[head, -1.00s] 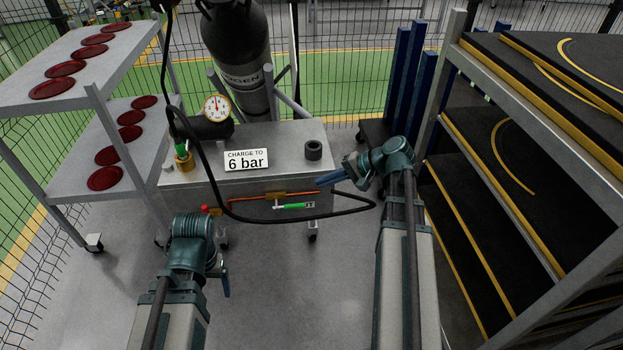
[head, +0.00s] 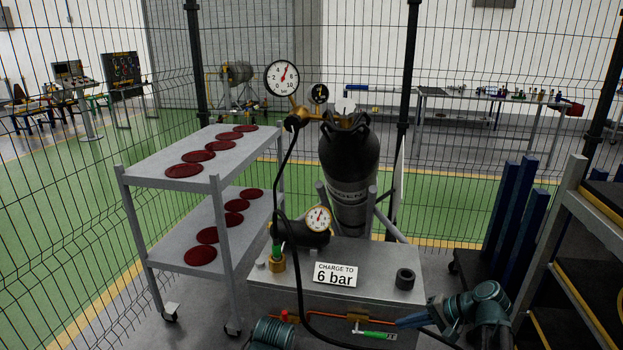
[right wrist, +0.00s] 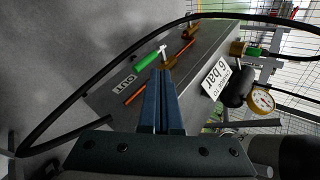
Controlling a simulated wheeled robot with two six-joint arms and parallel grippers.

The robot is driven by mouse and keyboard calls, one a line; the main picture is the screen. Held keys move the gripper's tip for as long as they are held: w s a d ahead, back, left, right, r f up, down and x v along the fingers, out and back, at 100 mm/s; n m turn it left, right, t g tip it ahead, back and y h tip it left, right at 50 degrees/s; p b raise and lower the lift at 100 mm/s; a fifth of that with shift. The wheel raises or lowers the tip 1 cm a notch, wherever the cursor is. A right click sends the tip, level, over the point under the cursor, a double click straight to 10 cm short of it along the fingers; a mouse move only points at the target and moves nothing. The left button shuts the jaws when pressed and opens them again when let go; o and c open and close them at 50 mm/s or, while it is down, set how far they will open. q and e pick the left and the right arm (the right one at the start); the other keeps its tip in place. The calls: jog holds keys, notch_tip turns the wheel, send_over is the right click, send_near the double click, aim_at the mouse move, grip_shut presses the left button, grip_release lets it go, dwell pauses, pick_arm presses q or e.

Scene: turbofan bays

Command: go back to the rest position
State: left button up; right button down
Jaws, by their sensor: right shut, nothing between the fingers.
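My right gripper (head: 410,321) is in front of the grey cart at its right side, with its blue fingers pointing left. The right wrist view shows its two fingers (right wrist: 160,100) together, with nothing between them. They point at the cart's front face, near the green-handled valve lever and the orange line. I cannot tell the exact gap to the cart. Of my left arm only a teal ribbed joint (head: 273,333) shows at the bottom edge of the head view; its gripper is out of the frame.
The grey cart (head: 395,291) carries a "6 bar" sign (head: 336,274), a gauge (head: 318,219) and a black ring (head: 405,279). A black hose (head: 285,175) loops down its front. A gas cylinder (head: 348,165) stands behind. A shelf trolley (head: 150,185) with red discs is left; a rack (head: 565,240) is right.

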jog(key=s+a+f+n+g+h, duration=0.3)
jog(key=s+a+f+n+h, duration=0.25)
jog(key=a, duration=0.55)
jog(key=s+a+f+n+g+h, duration=0.2)
jog(key=s+a+n+h, duration=0.2)
jog(key=s+a+n, duration=0.6)
notch_tip(320, 180, up, 13)
jog(key=w+a+m+p, duration=0.1)
jog(key=w+m+p, duration=0.1)
jog(key=p, duration=1)
jog(key=shift+w+a+f+m, duration=0.15)
jog(key=shift+a+f+m, duration=0.1)
jog(key=shift+m, duration=0.5)
